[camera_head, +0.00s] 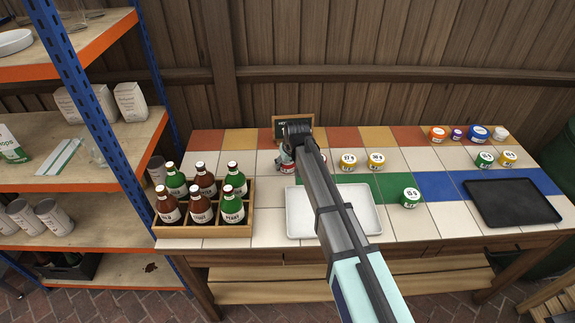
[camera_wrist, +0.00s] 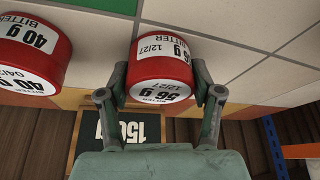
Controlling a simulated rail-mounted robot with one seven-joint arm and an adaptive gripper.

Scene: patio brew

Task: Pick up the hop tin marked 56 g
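The red hop tin marked 56 g (camera_wrist: 164,62) is between the two fingers of my gripper (camera_wrist: 160,82) in the wrist view. The fingers lie against its opposite sides with no clear gap, so the gripper looks shut on it. Its label reads BITTER and 12/27. Whether it is clear of the tiles I cannot tell. In the head view my gripper (camera_head: 287,158) is at the back of the tiled table, and a bit of a red tin shows by it, mostly hidden by my arm.
A red tin marked 40 g (camera_wrist: 30,52) stands beside the held tin. A black sign (camera_wrist: 120,128) stands close behind. A bottle crate (camera_head: 245,222), a white tray (camera_head: 370,224), a black tray (camera_head: 512,203), a green tin (camera_head: 410,198) and several other tins share the table.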

